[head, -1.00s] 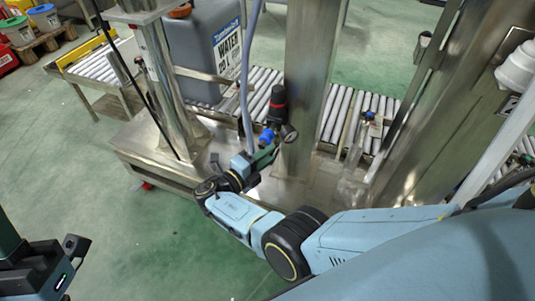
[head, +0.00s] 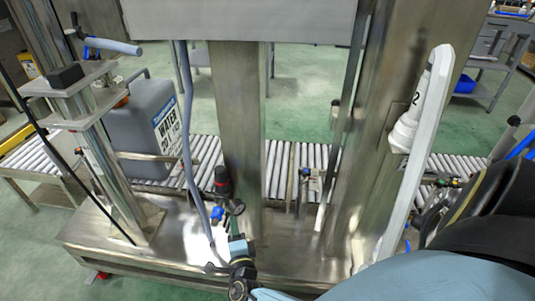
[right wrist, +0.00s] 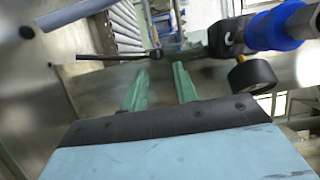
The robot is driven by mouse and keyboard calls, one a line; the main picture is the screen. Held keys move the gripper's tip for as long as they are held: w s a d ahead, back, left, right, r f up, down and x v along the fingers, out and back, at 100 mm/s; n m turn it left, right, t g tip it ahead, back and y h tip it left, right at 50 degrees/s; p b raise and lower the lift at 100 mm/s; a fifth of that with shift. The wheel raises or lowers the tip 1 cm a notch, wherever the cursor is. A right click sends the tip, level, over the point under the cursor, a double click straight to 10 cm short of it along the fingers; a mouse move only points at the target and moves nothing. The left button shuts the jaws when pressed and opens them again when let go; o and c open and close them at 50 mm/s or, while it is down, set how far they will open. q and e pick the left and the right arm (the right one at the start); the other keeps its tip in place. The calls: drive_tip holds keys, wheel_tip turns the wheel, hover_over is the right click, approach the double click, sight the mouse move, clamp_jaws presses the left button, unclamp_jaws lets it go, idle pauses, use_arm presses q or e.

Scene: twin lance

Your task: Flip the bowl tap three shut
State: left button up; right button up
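A thin black rod (right wrist: 115,56) with a round end crosses just beyond the fingertips. I cannot tell which part is bowl tap three. My left gripper is out of view.
A steel post (head: 236,110) rises behind the regulator, with a grey hose (head: 187,150) to its left. A roller conveyor (head: 283,165) runs behind. A grey water can (head: 140,125) stands at left. A steel column marked 2 (head: 375,130) stands at right.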

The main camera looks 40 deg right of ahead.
drive_tip(key=s+d+n+t+y+b, duration=0.1)
drive_tip(key=s+d+n+y+b, duration=0.65)
drive_tip(key=y, duration=0.65)
wheel_tip(320, 180, up, 27)
drive_tip(key=a+n+p, duration=0.1)
drive_tip(key=p, duration=2.8)
drive_tip(key=shift+w+n+p, duration=0.15)
drive_tip(key=shift+n+p, duration=0.2)
